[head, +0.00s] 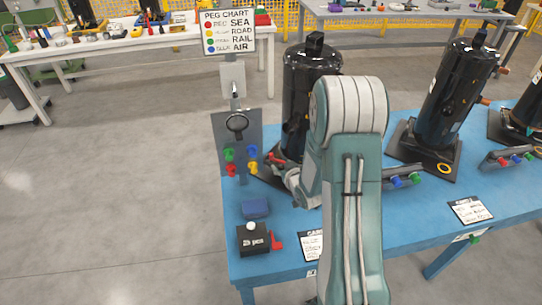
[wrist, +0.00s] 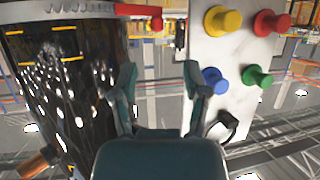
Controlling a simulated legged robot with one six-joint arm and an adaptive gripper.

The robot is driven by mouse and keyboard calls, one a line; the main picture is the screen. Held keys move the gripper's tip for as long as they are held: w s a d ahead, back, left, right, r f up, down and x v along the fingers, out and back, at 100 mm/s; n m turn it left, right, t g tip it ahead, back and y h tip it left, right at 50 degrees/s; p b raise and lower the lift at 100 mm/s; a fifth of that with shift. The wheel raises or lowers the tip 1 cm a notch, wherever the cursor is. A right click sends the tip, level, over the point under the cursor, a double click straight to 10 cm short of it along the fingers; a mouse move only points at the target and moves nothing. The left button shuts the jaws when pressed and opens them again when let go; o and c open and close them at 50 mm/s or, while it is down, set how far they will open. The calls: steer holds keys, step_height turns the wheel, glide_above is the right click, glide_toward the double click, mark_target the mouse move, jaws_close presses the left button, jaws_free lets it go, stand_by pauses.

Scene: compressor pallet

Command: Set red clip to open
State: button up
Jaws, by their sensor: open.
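My gripper (wrist: 160,75) is open, with empty space between its two fingers in the wrist view. In the head view my arm hides part of it; its end is low beside the nearest black compressor (head: 311,75). A small red part (head: 275,157) shows close to the gripper there. A red strip (wrist: 136,9) and red knob (wrist: 157,24) cross the top of the wrist view, beyond the fingers and apart from them. Another red piece (head: 276,240) lies beside a black box (head: 253,239) on the blue table. I cannot tell for sure which is the red clip, or its setting.
A panel (head: 236,135) with coloured pegs stands left of the compressor, close to my gripper; its pale face (wrist: 215,50) is at right in the wrist view. A blue block (head: 255,208) and cards lie on the blue table (head: 420,222). More compressors stand to the right.

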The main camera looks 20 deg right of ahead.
mark_target(272, 156)
steer(key=x, duration=1)
steer(key=shift+w+d+f, duration=0.1)
steer(key=shift+w+f, duration=0.05)
steer(key=shift+w, duration=0.05)
steer(key=shift+d, duration=0.1)
jaws_close()
